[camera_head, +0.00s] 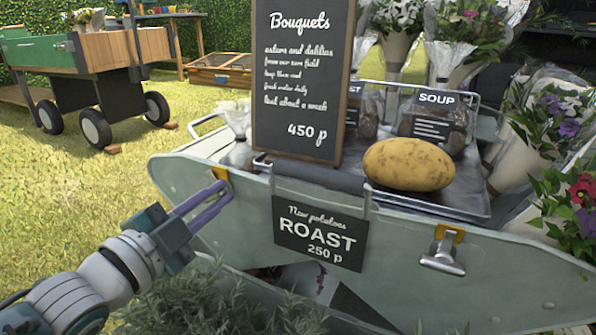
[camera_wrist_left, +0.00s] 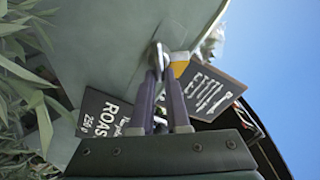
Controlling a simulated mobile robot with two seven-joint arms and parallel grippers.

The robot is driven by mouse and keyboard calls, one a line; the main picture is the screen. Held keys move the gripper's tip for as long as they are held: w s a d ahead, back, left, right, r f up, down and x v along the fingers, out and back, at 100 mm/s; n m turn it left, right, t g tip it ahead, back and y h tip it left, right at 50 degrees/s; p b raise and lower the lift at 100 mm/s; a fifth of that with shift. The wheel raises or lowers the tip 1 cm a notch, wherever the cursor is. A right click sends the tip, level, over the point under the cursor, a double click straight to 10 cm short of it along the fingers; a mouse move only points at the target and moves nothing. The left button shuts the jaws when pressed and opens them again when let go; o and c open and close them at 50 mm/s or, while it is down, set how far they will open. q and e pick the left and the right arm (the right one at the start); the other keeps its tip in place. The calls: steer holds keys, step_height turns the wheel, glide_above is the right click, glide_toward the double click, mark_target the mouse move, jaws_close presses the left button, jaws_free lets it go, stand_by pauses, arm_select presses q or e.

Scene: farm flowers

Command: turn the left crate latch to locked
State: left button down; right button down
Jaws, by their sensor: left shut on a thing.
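The left crate latch shows its yellow plate (camera_head: 221,173) on the left end of the grey-green crate front (camera_head: 400,225). My left gripper (camera_head: 222,192) reaches in from the left with its purple-grey fingers at this latch. In the left wrist view, the fingers (camera_wrist_left: 166,75) are shut on the latch's metal lever (camera_wrist_left: 157,52), beside the yellow plate (camera_wrist_left: 180,62). The fingers hide most of the lever in the head view, so its exact angle cannot be told. The right latch (camera_head: 443,255) has a silver lever below its yellow plate. My right gripper is not in view.
A "ROAST" sign (camera_head: 320,235) hangs on the crate front, right of my gripper. A tall "Bouquets" board (camera_head: 300,80) and a potato (camera_head: 408,164) on a metal tray (camera_head: 463,206) are above. Leafy plants (camera_head: 220,300) grow below. Open grass (camera_head: 80,200) lies to the left.

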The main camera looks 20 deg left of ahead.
arm_select(q)
steer(key=m, duration=0.1)
steer(key=f+m, duration=0.1)
steer(key=m, duration=0.1)
steer(key=shift+d, duration=0.1)
steer(key=shift+f+m+b, duration=0.25)
steer(key=shift+m+b, duration=0.2)
steer(key=shift+m, duration=1.25)
steer(key=c, duration=1.1)
jaws_free()
steer(key=shift+o, duration=1)
steer(key=shift+r, duration=0.1)
